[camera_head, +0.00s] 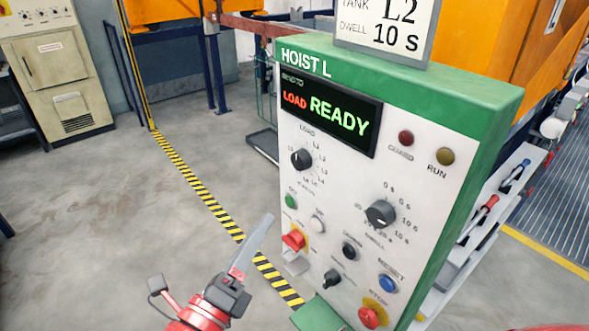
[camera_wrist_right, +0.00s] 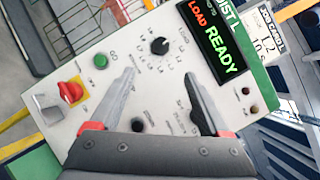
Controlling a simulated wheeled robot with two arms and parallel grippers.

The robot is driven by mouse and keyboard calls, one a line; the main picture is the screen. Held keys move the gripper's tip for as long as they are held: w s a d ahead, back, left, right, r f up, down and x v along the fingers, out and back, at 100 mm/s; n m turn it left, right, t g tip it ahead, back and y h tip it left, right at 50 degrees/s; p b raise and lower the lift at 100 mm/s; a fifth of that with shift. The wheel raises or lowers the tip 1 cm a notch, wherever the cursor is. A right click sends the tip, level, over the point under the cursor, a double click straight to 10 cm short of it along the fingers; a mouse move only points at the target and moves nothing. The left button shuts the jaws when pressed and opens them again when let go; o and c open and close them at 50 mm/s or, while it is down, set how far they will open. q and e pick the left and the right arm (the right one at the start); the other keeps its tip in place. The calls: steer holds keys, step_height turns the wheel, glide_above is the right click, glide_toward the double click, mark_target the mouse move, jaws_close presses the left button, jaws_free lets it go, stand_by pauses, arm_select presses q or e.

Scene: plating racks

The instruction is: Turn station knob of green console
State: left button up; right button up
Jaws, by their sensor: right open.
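The green console (camera_head: 450,230) stands on the right with a white face and the header HOIST L. It also shows, turned, in the right wrist view (camera_wrist_right: 90,140). Its station knob (camera_head: 302,159) is black, with a ring of position labels, at the upper left of the face; the right wrist view shows it too (camera_wrist_right: 160,46). The display (camera_head: 330,113) reads LOAD READY. My right gripper (camera_head: 268,218) is at the lower left of the face, below the knob. Its fingers (camera_wrist_right: 160,88) are open and empty, apart from the knob. My left gripper is not in view.
A dwell knob (camera_head: 380,213), a green button (camera_head: 290,201), a red switch (camera_head: 293,240) and a red stop button (camera_head: 371,315) share the face. A sign (camera_head: 387,30) on top reads TANK L2, DWELL 10 S. Floor left of the console is clear, with a striped line (camera_head: 200,190).

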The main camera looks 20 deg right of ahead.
mark_target(298, 165)
steer(key=p+x, duration=0.3)
steer(key=x, duration=1.1)
steer(key=shift+d+r+p, duration=0.1)
steer(key=shift+r+p, duration=0.1)
steer(key=shift+p, duration=0.15)
steer(key=shift+w+d, duration=0.3)
steer(key=shift+d, duration=0.05)
